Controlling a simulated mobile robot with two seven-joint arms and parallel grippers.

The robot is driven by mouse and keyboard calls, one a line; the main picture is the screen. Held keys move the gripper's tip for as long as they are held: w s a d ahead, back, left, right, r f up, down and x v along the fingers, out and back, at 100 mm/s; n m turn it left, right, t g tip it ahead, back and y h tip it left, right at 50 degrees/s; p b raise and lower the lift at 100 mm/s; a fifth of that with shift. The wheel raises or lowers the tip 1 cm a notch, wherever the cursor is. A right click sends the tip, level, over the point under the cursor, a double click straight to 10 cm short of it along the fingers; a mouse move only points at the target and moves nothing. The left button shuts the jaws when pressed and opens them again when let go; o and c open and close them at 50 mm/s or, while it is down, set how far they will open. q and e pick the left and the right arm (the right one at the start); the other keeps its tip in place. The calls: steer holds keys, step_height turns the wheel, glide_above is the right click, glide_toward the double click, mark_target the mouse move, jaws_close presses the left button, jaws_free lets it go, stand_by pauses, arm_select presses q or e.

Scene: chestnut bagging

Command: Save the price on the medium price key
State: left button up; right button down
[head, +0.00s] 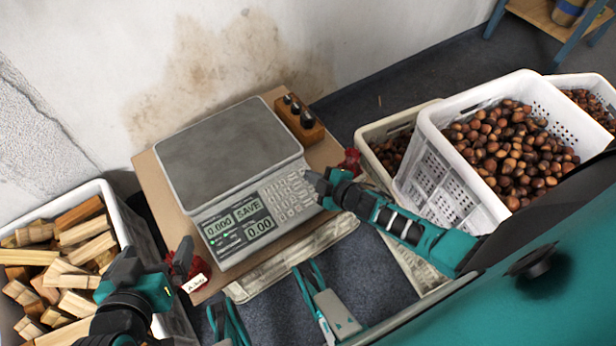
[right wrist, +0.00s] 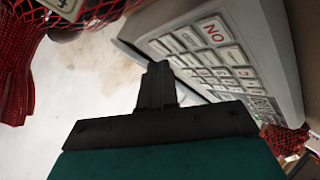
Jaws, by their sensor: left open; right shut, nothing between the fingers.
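The grey scale (head: 229,150) stands on a brown board. Its display (head: 240,220) reads "0.000", "SAVE" and "0.00". The keypad (head: 287,196) is on the right of its front panel; which key is the medium price key is too small to tell. My right gripper (head: 312,178) is shut and empty at the keypad's right edge. In the right wrist view its fingertips (right wrist: 158,75) are beside the keypad (right wrist: 212,55), where a red "NO" key shows; contact cannot be told. My left gripper (head: 180,262) is open, left of the scale, by a red net bag with a white label (head: 194,283).
A white crate of wood pieces (head: 112,190) stands at left. White crates of chestnuts (head: 440,172) stand at right. A wooden block with dark knobs (head: 300,120) sits behind the scale's right side. Another red net (head: 350,161) lies right of the scale.

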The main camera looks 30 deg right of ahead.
arm_select(q)
step_height(320, 180, up, 5)
steer(key=p, duration=0.4)
steer(key=shift+f, duration=0.15)
arm_select(e)
steer(key=r, duration=0.2)
steer(key=s+r, duration=0.1)
steer(key=r, duration=0.1)
steer(key=shift+s+d+r, duration=0.15)
steer(key=shift+s+r, duration=0.05)
steer(key=shift+r, duration=0.05)
stand_by(1.5)
